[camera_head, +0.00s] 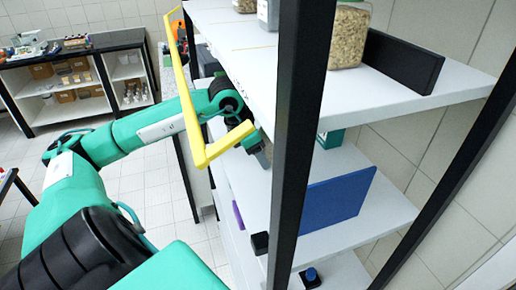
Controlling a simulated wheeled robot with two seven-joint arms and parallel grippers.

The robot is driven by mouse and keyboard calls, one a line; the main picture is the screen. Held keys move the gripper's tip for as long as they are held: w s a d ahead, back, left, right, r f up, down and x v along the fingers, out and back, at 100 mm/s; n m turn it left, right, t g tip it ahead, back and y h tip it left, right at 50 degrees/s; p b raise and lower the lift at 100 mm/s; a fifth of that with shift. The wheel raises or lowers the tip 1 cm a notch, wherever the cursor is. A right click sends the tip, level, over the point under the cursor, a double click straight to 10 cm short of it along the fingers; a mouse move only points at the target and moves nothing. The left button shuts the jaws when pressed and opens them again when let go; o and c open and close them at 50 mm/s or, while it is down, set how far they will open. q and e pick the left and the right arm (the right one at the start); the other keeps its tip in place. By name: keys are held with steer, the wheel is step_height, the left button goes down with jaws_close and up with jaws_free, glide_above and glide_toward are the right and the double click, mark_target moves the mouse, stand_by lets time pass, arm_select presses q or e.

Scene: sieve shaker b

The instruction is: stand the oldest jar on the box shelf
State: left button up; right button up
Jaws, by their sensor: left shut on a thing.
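My left gripper (252,140) reaches from the left to the shelf unit, between the top and middle boards. It is shut on a small greyish thing (264,157), partly hidden by the black post, so I cannot tell whether it is a jar. A large clear jar of tan grains (348,36) stands on the top board (400,98). Two more jars, a pale one (268,14) and a grain-filled one (244,5), stand further left there, cut by the picture's top edge. No label can be read. My right gripper is out of view.
A black post (300,130) crosses the view in front of the shelves. A bent yellow bar (186,90) runs beside my wrist. A black panel (402,62) and a blue panel (338,200) stand on the boards. A teal thing (331,139) sits behind the post.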

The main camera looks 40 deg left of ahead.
arm_select(q)
steer(key=shift+f, duration=0.1)
steer(key=shift+f, duration=0.1)
steer(key=shift+f, duration=0.1)
steer(key=o, duration=1.3)
